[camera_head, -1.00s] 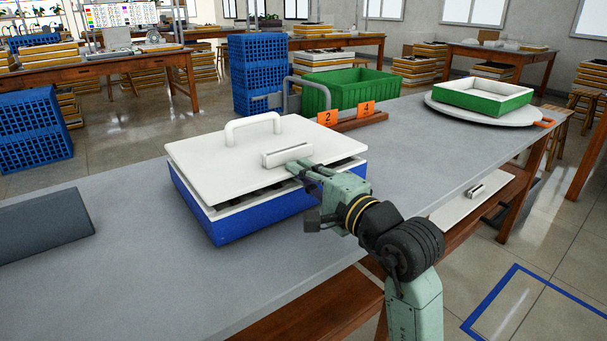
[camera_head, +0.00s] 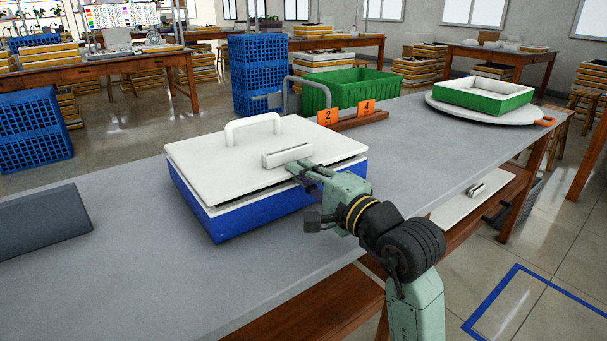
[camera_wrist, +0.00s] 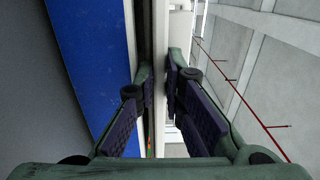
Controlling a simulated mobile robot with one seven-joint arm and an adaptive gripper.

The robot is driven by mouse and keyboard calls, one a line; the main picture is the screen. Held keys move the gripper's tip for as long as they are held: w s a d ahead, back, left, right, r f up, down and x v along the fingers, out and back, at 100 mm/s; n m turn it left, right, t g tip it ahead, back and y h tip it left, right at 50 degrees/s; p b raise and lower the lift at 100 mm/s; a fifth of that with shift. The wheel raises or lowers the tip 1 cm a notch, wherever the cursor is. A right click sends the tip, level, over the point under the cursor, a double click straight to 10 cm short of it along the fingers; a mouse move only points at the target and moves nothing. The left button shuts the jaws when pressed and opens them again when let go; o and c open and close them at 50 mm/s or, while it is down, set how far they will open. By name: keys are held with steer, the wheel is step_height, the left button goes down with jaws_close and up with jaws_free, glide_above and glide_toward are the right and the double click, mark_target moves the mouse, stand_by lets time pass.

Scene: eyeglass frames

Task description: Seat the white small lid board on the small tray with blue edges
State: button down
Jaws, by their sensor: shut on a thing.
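The white lid board (camera_head: 222,150) lies over the small tray with blue edges (camera_head: 262,212), nearly level with its rim. A thin dark line shows between them along the front side; I cannot tell whether the lid touches the rim all round. The lid carries an arched handle (camera_head: 252,125) and a low white grip bar (camera_head: 287,156). My gripper (camera_head: 299,169) is shut on the lid at its front right, by the bar. In the wrist view my gripper (camera_wrist: 158,85) has a finger on each side of a white strip, with the blue tray wall (camera_wrist: 90,50) at left.
A green-and-white tray (camera_head: 484,95) sits on a round white board (camera_head: 445,106) at the back right. Orange number signs (camera_head: 347,114) and a green crate (camera_head: 352,88) stand behind. The table front is clear.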

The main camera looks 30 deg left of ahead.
steer(key=shift+f+b, duration=0.2)
steer(key=shift+b, duration=0.1)
steer(key=shift+r, duration=0.25)
steer(key=shift+r+p, duration=0.45)
steer(key=shift+r, duration=0.15)
steer(key=shift+f+b, duration=0.8)
steer(key=shift+b, duration=0.25)
stand_by(0.8)
steer(key=c, duration=1.6)
jaws_free()
steer(key=shift+f, duration=0.1)
steer(key=v, duration=1.2)
steer(key=shift+s, duration=0.1)
